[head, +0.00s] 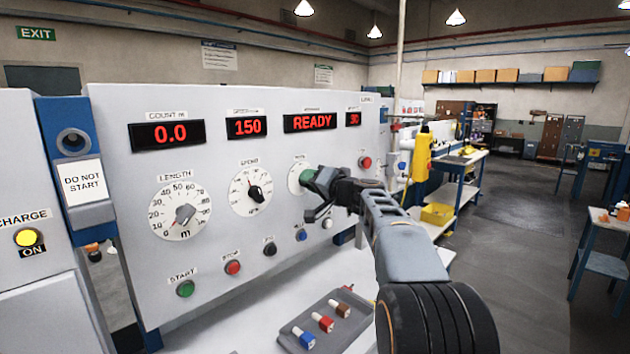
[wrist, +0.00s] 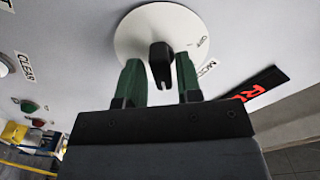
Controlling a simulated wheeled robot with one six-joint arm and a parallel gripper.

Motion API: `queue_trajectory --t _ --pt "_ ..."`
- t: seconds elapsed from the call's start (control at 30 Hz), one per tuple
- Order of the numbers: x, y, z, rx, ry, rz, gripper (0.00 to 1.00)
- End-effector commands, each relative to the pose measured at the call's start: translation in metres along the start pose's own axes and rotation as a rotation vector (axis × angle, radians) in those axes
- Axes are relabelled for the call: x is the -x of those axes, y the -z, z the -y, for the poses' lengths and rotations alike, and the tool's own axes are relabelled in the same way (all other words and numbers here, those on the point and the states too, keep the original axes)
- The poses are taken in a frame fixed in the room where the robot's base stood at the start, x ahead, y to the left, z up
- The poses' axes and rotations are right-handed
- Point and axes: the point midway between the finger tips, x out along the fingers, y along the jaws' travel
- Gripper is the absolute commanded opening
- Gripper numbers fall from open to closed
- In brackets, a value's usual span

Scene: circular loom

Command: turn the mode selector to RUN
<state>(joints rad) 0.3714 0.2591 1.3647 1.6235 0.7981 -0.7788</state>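The mode selector is a black knob on a round white dial plate. In the wrist view the knob (wrist: 160,62) sits between the two green fingers of my gripper (wrist: 160,80), with a visible gap on each side. The fingers are apart and hold nothing. The dial plate (wrist: 130,45) carries small lettering near its edge that looks like OFF; no RUN mark is readable. In the head view my gripper (head: 314,180) is at the dial (head: 296,178) and hides the knob and most of the plate. The display above (head: 310,122) reads READY.
The speed dial (head: 251,192) and length dial (head: 180,208) are to the left on the same panel. Buttons, including a red one (head: 233,267) and a green one (head: 185,288), lie below. A grey tray (head: 290,330) with coloured pieces lies on the ledge.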

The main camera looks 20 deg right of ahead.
Motion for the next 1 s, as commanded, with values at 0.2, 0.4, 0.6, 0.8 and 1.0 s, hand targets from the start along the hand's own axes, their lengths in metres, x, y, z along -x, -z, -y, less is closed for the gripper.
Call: queue_trajectory --t 0.2,0.4,0.6,0.8,1.0 --pt "-0.001 -0.002 0.001 0.002 0.002 0.003 0.43" --pt "0.005 -0.002 -0.002 0.004 0.002 0.001 0.43" --pt "0.035 -0.004 -0.004 0.006 0.001 -0.001 0.43" --pt "0.060 -0.002 -0.003 0.005 0.001 0.000 0.43" --pt "0.070 -0.001 -0.001 0.003 0.001 0.003 0.43"
